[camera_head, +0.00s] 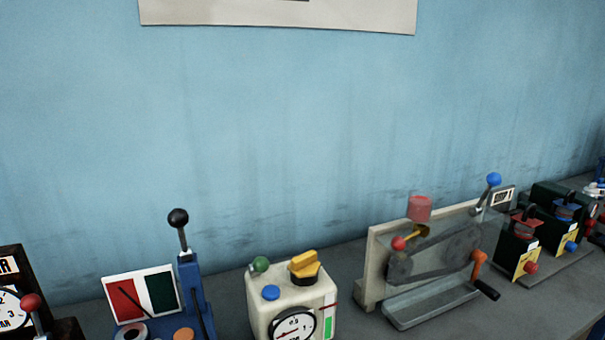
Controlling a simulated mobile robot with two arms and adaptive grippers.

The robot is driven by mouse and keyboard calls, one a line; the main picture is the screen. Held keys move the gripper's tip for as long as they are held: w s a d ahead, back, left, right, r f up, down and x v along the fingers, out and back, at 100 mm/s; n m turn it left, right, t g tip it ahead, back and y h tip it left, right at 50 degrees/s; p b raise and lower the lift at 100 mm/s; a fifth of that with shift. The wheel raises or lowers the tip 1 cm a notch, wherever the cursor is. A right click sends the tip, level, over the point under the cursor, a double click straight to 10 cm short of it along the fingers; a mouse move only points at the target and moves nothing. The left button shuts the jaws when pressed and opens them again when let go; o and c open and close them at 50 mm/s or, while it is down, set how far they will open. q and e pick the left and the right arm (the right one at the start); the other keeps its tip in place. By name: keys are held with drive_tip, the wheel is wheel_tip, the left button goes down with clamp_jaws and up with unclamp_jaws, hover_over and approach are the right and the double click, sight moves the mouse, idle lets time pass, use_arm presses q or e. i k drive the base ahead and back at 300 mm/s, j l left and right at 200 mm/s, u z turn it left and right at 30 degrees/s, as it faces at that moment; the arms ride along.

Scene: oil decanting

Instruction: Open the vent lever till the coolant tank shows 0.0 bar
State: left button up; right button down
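A cream tank (258,315) stands on the bench at the bottom centre; it looks like the coolant tank. A round gauge (292,326) is on its front, cut by the picture's lower edge, and I cannot read its needle. The green knob may be the vent lever; I cannot tell for sure. A green strip (328,325) shows on the tank's right side. Neither of my grippers is in view.
A blue device with a black-knobbed lever (178,218) stands left of the tank. A belt rig (430,260) with a crank and tray stands to the right. Red and blue-knobbed boxes (523,262) are farther right. Bare grey bench (400,332) shows in front of the belt rig.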

sight(260, 265)
drive_tip(key=k, duration=1.05)
